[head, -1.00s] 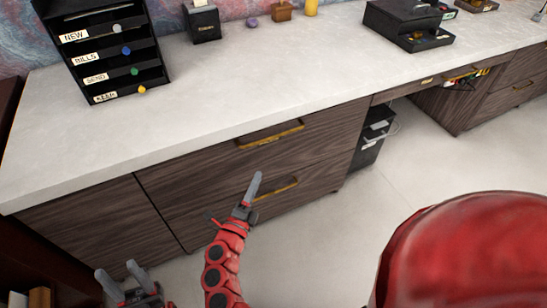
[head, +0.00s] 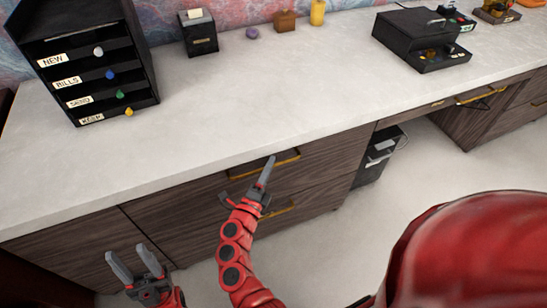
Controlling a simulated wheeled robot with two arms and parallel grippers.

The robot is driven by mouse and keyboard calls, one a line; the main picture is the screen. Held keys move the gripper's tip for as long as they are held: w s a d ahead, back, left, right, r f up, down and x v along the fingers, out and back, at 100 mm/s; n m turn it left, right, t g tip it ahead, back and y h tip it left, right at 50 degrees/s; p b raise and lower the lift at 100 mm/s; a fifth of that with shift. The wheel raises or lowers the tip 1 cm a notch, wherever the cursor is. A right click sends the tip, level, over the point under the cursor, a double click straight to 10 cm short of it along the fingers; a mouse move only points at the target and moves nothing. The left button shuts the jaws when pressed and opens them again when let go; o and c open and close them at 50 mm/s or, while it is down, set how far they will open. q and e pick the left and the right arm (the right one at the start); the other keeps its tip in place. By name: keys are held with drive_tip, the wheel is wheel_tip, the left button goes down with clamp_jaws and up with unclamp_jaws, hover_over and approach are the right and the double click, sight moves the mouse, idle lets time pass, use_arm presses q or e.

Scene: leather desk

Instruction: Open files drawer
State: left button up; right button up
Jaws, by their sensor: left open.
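The wooden desk front has an upper drawer (head: 325,158) with a brass handle (head: 245,171) and a lower drawer (head: 325,193) with its own brass handle (head: 284,211). Both drawers look closed. I cannot read a label that says which one is the files drawer. My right gripper (head: 268,170) is in front of the upper drawer, its fingertip overlapping the right part of the upper handle in the picture. It is seen nearly edge-on, so its jaw opening and any contact are unclear. My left gripper (head: 133,264) is open and empty at the bottom left, in front of the left cabinet panel.
The pale countertop (head: 250,100) overhangs the drawers. On it stand a black labelled organizer (head: 85,55), a small black box (head: 199,37) and a black case (head: 420,40). A dark bin (head: 375,165) stands under the desk to the right. The floor there is clear.

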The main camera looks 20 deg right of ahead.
clamp_jaws()
idle(1.5)
